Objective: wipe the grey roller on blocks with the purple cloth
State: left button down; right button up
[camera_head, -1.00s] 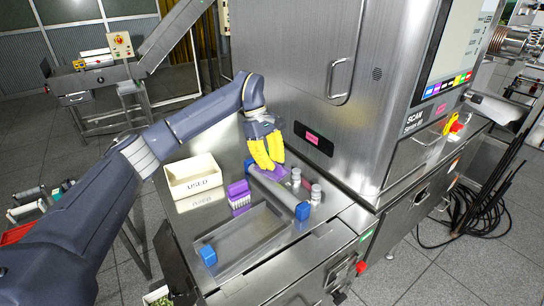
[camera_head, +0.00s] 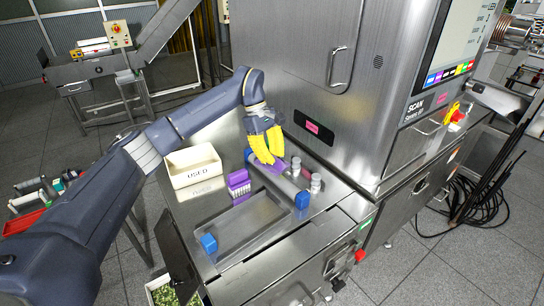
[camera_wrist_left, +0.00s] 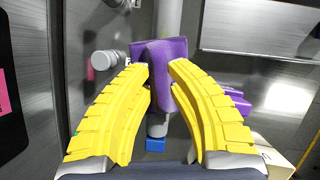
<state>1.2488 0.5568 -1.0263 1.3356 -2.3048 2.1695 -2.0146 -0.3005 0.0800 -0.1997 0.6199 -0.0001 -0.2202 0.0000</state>
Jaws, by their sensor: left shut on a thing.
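The grey roller (camera_head: 288,186) lies on the steel bench, with a blue block (camera_head: 302,200) at its near end. The purple cloth (camera_head: 271,168) is draped over the roller's middle to far part. My left gripper (camera_head: 267,160) has yellow fingers and is shut on the cloth, pressing it down from above. In the left wrist view the cloth (camera_wrist_left: 160,62) lies across the roller (camera_wrist_left: 168,18) between the fingers (camera_wrist_left: 160,88), and a blue block (camera_wrist_left: 155,145) shows below. My right gripper is out of view.
A white bin marked USED (camera_head: 194,172) and a purple-topped rack (camera_head: 239,187) stand left of the roller. Small grey cylinders (camera_head: 316,183) stand close on its right. A shallow steel tray (camera_head: 232,234) with a blue piece (camera_head: 208,243) is in front. The scanner cabinet (camera_head: 300,70) rises behind.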

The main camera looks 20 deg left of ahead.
aim_at(291, 184)
pick_arm(q)
jog(key=shift+f, duration=1.05)
dwell(0.4)
jog(key=shift+s+d, duration=0.75)
jog(key=shift+d, duration=0.25)
jog(key=shift+s+d, duration=0.7)
jog(key=shift+d, duration=0.35)
jog(key=shift+s+d, duration=0.75)
jog(key=shift+d, duration=0.25)
jog(key=shift+w, duration=0.1)
jog(key=shift+w+a, duration=0.7)
jog(key=shift+a, duration=0.35)
jog(key=shift+w+a, duration=0.7)
jog(key=shift+a, duration=0.3)
jog(key=shift+w+a, duration=0.7)
jog(key=shift+a, duration=0.35)
jog(key=shift+r, duration=3)
